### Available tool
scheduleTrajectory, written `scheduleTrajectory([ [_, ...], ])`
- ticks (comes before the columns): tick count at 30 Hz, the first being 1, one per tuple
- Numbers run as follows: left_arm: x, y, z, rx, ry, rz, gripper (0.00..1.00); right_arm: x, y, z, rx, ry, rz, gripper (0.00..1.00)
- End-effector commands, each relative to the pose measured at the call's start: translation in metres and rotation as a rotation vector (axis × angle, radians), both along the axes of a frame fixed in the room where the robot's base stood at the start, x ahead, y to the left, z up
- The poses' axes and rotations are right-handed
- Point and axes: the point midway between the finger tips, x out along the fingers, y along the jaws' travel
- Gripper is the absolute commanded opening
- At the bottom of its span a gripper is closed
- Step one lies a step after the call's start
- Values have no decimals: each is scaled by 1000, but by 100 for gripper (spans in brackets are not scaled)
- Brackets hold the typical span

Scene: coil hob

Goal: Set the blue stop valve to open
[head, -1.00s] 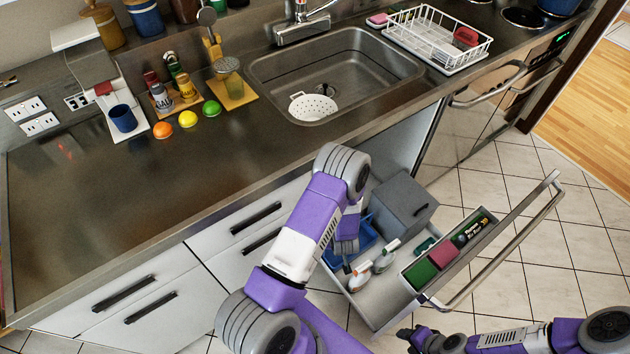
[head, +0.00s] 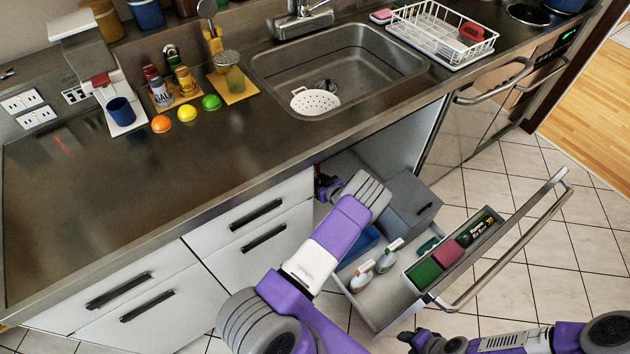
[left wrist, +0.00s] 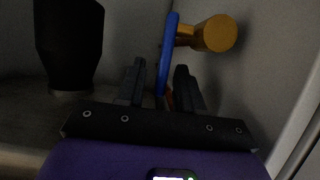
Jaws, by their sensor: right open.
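The blue stop valve's lever (left wrist: 170,45) stands nearly upright in the left wrist view, beside its brass body (left wrist: 215,33). My left gripper (left wrist: 160,72) is open, with one finger on each side of the lever's lower part. I cannot tell whether either finger touches it. In the head view my left arm reaches into the cabinet under the sink, and the valve is hidden there. My right gripper (head: 412,337) is open and empty at the bottom, low in front of the drawer.
The pulled-out drawer (head: 375,300) holds spray bottles (head: 390,255), a grey box (head: 405,200) and sponges. Its handle rail (head: 515,240) juts over the tiled floor. A dark rounded object (left wrist: 68,45) stands left of my left gripper. The counter edge lies above my left arm.

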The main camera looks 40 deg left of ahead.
Motion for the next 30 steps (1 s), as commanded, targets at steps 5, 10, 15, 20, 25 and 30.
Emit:
scheduleTrajectory([
  [5, 3, 11, -5, -1, 2, -2, 36, 0, 0, -4, 0, 0, 0, 46],
  [10, 3, 12, -5, -1, 2, -2, 36, 0, 0, -4, 0, 0, 0, 46],
  [15, 3, 12, -5, -1, 2, -2, 24, 0, 0, -4, 0, 0, 0, 46],
  [20, 3, 12, -5, -1, 2, -2, 0, 0, 0, -4, 0, 0, 0, 46],
  [25, 3, 12, -5, 0, 2, -1, 0, 0, 0, -4, 0, 0, 0, 46],
  [30, 3, 10, -7, 24, -6, -2, 0, 0, 0, -11, 0, 0, 0, 46],
])
